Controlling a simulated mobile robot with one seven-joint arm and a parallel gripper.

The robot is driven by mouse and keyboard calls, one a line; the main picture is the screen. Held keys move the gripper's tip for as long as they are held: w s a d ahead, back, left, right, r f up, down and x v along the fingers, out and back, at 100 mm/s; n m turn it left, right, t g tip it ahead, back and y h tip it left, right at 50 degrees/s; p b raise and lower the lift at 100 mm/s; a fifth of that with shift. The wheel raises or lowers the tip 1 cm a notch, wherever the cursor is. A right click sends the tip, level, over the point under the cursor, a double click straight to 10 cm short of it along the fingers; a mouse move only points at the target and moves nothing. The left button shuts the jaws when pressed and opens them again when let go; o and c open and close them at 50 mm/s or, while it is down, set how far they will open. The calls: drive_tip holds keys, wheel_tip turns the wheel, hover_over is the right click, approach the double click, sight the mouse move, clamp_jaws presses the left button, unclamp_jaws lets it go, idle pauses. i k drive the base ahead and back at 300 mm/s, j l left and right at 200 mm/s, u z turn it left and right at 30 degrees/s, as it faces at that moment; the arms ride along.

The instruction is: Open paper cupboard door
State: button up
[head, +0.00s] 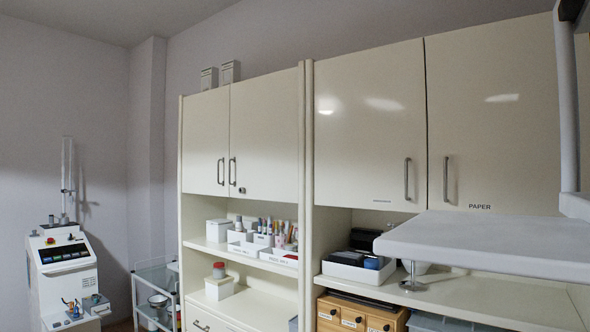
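The cupboard door labelled PAPER (500,130) is the cream upper door at the right in the head view. It is shut, flush with its neighbour. Its vertical metal bar handle (446,180) is near its lower left edge. The dark PAPER label (480,207) is at its bottom. The neighbouring door (370,110) on the left is also shut and has its own bar handle (407,180) beside the shared seam. The right edge of the PAPER door is hidden behind a pale post. My gripper is not in view.
A pale slab (490,245) on the post juts out in front, below the PAPER door, and hides part of the counter (480,297). Another shut cupboard (265,135) is further left. A trolley (155,285) and a white machine (65,270) stand at the left.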

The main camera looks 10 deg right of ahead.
sight(494, 120)
drive_tip(key=i+z, duration=0.35)
drive_tip(key=i, duration=0.25)
drive_tip(key=i+j+z, duration=0.3)
drive_tip(key=i, duration=0.3)
